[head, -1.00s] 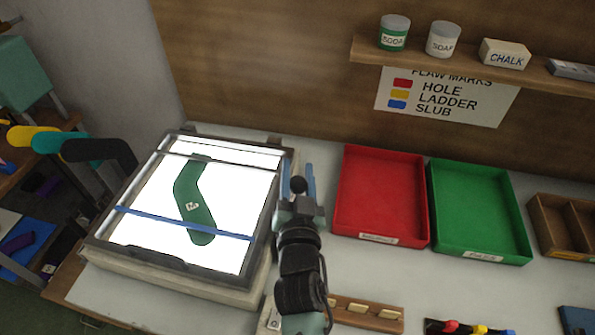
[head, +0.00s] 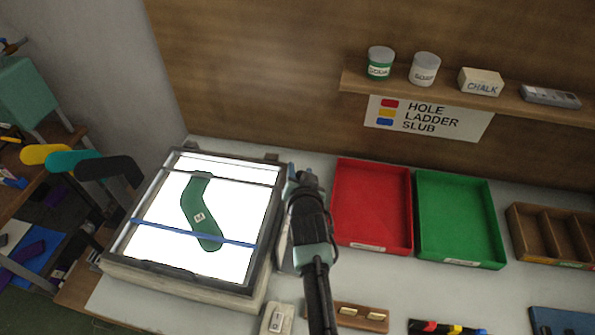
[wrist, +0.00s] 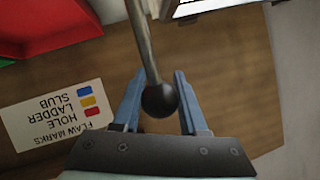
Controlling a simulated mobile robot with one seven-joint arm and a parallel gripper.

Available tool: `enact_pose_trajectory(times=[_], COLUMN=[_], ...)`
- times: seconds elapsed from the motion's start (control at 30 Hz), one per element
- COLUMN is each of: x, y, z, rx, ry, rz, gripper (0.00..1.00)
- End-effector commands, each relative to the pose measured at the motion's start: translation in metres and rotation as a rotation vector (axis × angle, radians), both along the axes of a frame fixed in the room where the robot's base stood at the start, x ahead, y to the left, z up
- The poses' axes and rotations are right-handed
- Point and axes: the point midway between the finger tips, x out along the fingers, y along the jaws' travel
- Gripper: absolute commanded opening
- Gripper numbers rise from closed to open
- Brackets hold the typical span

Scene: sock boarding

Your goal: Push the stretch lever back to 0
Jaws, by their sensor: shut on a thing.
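The stretch lever (wrist: 143,45) is a metal rod with a black ball knob (wrist: 160,100) in the wrist view. My gripper (wrist: 158,80) has its two blue fingers on either side of the knob, shut on it. In the head view my gripper (head: 297,174) is at the right side of the lit board (head: 190,284), near its far end, and my wrist hides most of the lever. A green sock (head: 194,194) with a white tag lies on the lit panel, under a blue bar (head: 160,228). The lever's scale cannot be read.
A red tray (head: 372,205) and a green tray (head: 458,218) stand right of my arm. A shelf (head: 440,95) with jars and a chalk box hangs on the back wall.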

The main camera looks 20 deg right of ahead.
Motion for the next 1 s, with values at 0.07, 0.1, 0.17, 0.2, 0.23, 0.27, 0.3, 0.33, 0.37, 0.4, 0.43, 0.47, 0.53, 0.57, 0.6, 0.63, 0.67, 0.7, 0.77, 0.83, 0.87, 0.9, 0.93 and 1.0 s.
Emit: enact_pose_trajectory(times=[0.07, 0.1, 0.17, 0.2, 0.23, 0.27, 0.3, 0.33, 0.37, 0.4, 0.43, 0.47, 0.53, 0.57, 0.6, 0.63, 0.67, 0.7, 0.77, 0.83, 0.87, 0.9, 0.93, 1.0], x=[0.009, 0.012, 0.015, 0.017, 0.019, 0.020, 0.022, 0.023, 0.024, 0.024, 0.025, 0.025, 0.026, 0.026, 0.026, 0.026, 0.026, 0.026, 0.025, 0.025, 0.025, 0.025, 0.025, 0.025], y=[-0.005, -0.007, -0.009, -0.010, -0.011, -0.012, -0.013, -0.014, -0.015, -0.016, -0.016, -0.016, -0.017, -0.017, -0.017, -0.017, -0.018, -0.017, -0.017, -0.017, -0.017, -0.017, -0.017, -0.017], z=[-0.004, -0.007, -0.012, -0.014, -0.016, -0.017, -0.018, -0.018, -0.019, -0.020, -0.021, -0.021, -0.022, -0.022, -0.023, -0.023, -0.023, -0.023, -0.023, -0.024, -0.024, -0.024, -0.025, -0.025], rx=[0.026, 0.040, 0.048, 0.046, 0.046, 0.045, 0.045, 0.044, 0.044, 0.045, 0.045, 0.045, 0.044, 0.044, 0.044, 0.045, 0.045, 0.045, 0.045, 0.045, 0.046, 0.046, 0.046, 0.046], ry=[0.039, 0.057, 0.069, 0.068, 0.068, 0.067, 0.066, 0.067, 0.067, 0.068, 0.068, 0.069, 0.070, 0.070, 0.070, 0.072, 0.072, 0.072, 0.073, 0.074, 0.075, 0.075, 0.076, 0.076], rz=[0.002, 0.001, 0.001, 0.002, 0.002, 0.002, 0.002, 0.001, 0.001, 0.002, 0.001, 0.001, 0.001, 0.001, 0.001, 0.001, 0.001, 0.001, 0.000, 0.000, 0.001, 0.000, 0.000, 0.000], gripper=[0.00, 0.00, 0.00, 0.00, 0.00, 0.00, 0.00, 0.00, 0.00, 0.00, 0.00, 0.00, 0.00, 0.00, 0.00, 0.00, 0.00, 0.00, 0.00, 0.00, 0.00, 0.00, 0.00, 0.55])
